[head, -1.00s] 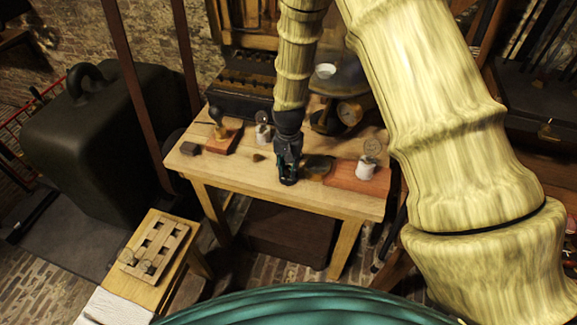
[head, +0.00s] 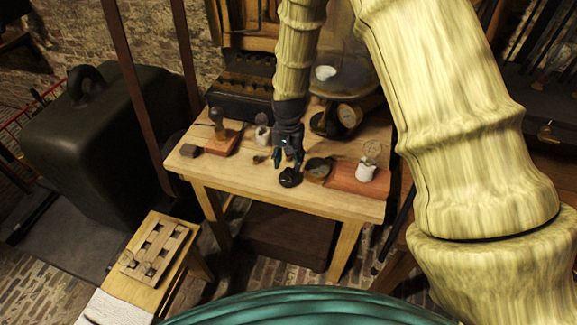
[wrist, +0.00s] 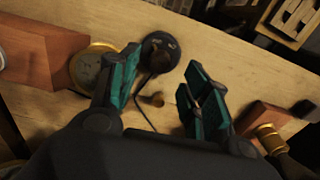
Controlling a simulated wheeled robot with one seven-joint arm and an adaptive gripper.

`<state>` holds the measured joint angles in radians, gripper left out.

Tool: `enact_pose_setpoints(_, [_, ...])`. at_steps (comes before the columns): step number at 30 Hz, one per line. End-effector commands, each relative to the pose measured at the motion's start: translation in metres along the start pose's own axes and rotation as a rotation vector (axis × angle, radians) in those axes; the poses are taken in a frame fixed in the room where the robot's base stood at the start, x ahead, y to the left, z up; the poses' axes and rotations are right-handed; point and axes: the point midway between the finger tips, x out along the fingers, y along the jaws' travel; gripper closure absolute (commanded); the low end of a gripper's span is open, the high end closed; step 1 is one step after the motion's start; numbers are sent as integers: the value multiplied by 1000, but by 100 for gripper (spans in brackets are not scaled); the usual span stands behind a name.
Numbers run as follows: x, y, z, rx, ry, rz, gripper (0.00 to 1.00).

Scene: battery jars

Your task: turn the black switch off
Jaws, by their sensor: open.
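The black switch (head: 290,178) is a small round black piece on the wooden table, near its front edge. It also shows in the wrist view (wrist: 160,50), with a dark cord running from it. Which way its lever is set is too small to tell. My gripper (head: 288,158) is above the table, just behind the switch in the head view. In the wrist view my gripper (wrist: 163,65) has its green fingers spread wide and nothing between them. The switch lies beyond the fingertips, nearer the left finger, and looks apart from them.
A round gauge (head: 318,167) lies right of the switch beside a reddish board (head: 350,184) carrying a white jar (head: 366,172). Another jar (head: 262,135) and a wooden block with a knob (head: 222,142) stand at left. The table's front strip (head: 250,182) is mostly clear.

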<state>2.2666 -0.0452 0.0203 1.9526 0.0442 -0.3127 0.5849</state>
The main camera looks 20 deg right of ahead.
Motion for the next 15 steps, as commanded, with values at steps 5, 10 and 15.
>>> enact_pose_setpoints(5, [-30, 0, 0, 0, 1, -1, 53])
enact_pose_setpoints(10, [-55, 0, 0, 0, 2, -1, 53])
enact_pose_setpoints(15, [-72, 0, -1, 0, 1, 0, 53])
